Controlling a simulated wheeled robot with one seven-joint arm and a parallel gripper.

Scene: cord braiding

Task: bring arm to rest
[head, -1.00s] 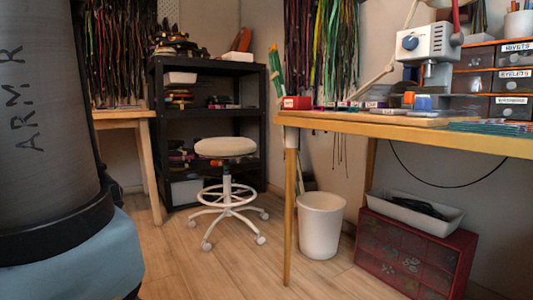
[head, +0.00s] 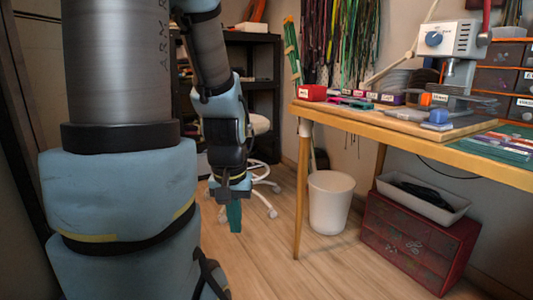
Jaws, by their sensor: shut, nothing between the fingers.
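My arm fills the left side of the head view, with its blue and grey links folded. My gripper (head: 234,217) hangs pointing down at the end of the arm, in front of the white stool. Its teal fingers are together with nothing between them. It is clear of the floor and to the left of the workbench (head: 400,121), touching nothing that I can see.
The bench holds a red box (head: 312,92), a grey press (head: 452,42) and labelled drawers (head: 505,80). A white bin (head: 329,202) and a red chest (head: 407,240) stand below. My arm partly hides the stool (head: 260,124) and black shelf (head: 262,80). Floor in front is clear.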

